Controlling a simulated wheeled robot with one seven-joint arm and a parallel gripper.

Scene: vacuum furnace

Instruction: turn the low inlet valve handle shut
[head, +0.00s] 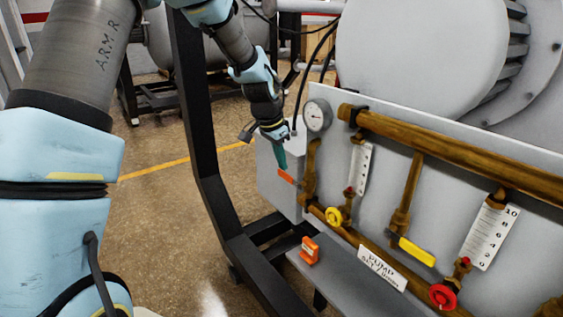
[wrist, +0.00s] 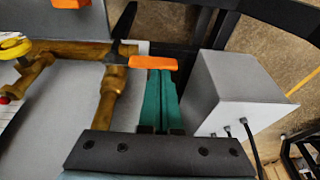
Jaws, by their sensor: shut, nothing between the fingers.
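An orange lever handle (head: 286,176) sits on the brass pipework (head: 310,172) at the left end of the grey panel. It also shows in the wrist view (wrist: 152,63), lying crosswise just beyond my fingertips. My gripper (head: 281,166) has teal fingers, closed together and empty, pointing down beside the handle. In the wrist view the fingers (wrist: 161,75) end at the handle's outer part; I cannot tell whether they touch it. No label names this handle as the low inlet valve.
An orange part (head: 309,250) is on the grey ledge. A grey box (wrist: 235,90) stands right of my fingers. A black frame post (head: 205,160) stands left.

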